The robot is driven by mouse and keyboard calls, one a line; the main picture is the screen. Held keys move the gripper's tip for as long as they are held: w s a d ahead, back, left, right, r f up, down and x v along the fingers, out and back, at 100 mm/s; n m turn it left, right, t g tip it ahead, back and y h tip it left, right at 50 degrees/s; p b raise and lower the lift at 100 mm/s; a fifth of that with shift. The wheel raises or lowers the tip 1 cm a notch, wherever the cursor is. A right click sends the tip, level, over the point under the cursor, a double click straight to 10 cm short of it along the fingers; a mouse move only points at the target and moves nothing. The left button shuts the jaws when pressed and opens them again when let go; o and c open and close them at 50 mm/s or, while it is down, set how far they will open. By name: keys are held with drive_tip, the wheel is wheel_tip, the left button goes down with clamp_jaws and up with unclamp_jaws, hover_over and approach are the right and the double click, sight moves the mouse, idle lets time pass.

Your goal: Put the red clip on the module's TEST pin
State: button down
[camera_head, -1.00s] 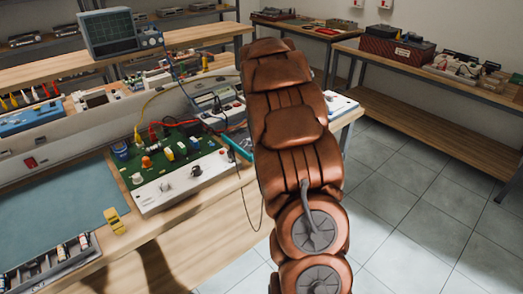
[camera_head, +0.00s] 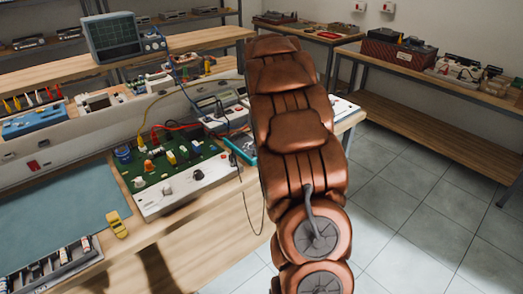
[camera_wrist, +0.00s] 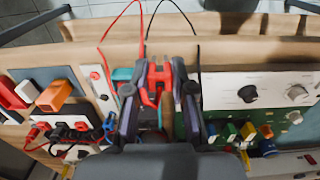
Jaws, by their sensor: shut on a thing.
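The red clip (camera_wrist: 156,84) is between the fingers of my gripper (camera_wrist: 159,72) in the wrist view. The gripper is shut on it. In the head view my own arm hides the gripper, and I cannot make out the clip there. The module (camera_head: 190,188) is a green board with a white front panel carrying knobs, on the bench left of my arm. In the wrist view the module's white panel (camera_wrist: 270,91) is to the right of the gripper, apart from the clip. I cannot tell which part is the TEST pin.
A meter (camera_head: 212,112) stands behind the module. Red and black leads loop near my gripper in the wrist view. A yellow toy-like item (camera_head: 117,223) and a blue-green mat (camera_head: 50,215) are left of the module. Tiled floor (camera_head: 410,190) is open to the right.

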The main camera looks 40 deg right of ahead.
drive_tip(key=shift+r+p, duration=0.4)
drive_tip(key=shift+r, duration=1.5)
